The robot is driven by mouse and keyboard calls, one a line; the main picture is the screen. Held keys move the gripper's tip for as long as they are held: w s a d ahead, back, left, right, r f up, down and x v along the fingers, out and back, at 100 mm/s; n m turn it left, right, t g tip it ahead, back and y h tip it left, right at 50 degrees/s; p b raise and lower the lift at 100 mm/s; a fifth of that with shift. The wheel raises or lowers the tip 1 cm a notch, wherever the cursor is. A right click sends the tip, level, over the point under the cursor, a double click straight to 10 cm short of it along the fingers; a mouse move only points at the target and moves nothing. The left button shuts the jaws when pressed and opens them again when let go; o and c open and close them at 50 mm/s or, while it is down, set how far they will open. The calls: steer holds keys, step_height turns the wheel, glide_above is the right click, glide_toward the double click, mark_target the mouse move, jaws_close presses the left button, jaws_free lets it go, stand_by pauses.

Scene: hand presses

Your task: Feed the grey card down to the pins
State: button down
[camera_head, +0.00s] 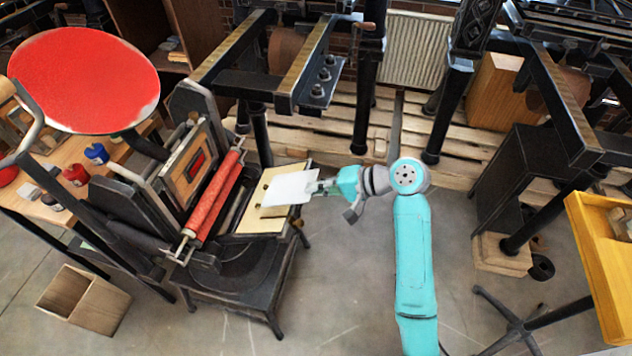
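The grey card (288,188) is a pale, nearly white sheet over the upper right part of the press's cream board (252,226). My gripper (316,187) reaches in from the right and is shut on the card's right edge. Small dark pins (262,204) show on the board just left of the card. From this view I cannot tell whether the card touches the board or hovers a little above it, nor whether its edge meets the pins.
The black hand press has red rollers (211,194) left of the board and a large red ink disc (84,80) above. A wooden bin (83,300) stands on the floor at left. A yellow table (596,258) is at right. Open floor lies below my arm.

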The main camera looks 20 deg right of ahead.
steer(key=shift+w+a+f, duration=0.25)
steer(key=shift+a+f, duration=0.05)
steer(key=shift+f, duration=0.65)
steer(key=shift+w+a+f, duration=0.2)
steer(key=shift+a+f, duration=0.15)
steer(key=shift+f, duration=0.6)
steer(key=shift+w+a+f, duration=0.25)
steer(key=shift+a+f, duration=0.05)
steer(key=shift+f, duration=0.65)
steer(key=shift+s+a, duration=0.15)
steer(key=shift+s, duration=0.1)
steer(key=c, duration=1.2)
jaws_free()
steer(key=shift+c, duration=0.2)
steer(key=shift+c, duration=0.4)
steer(key=shift+s+r, duration=0.1)
steer(key=shift+v, duration=2.2)
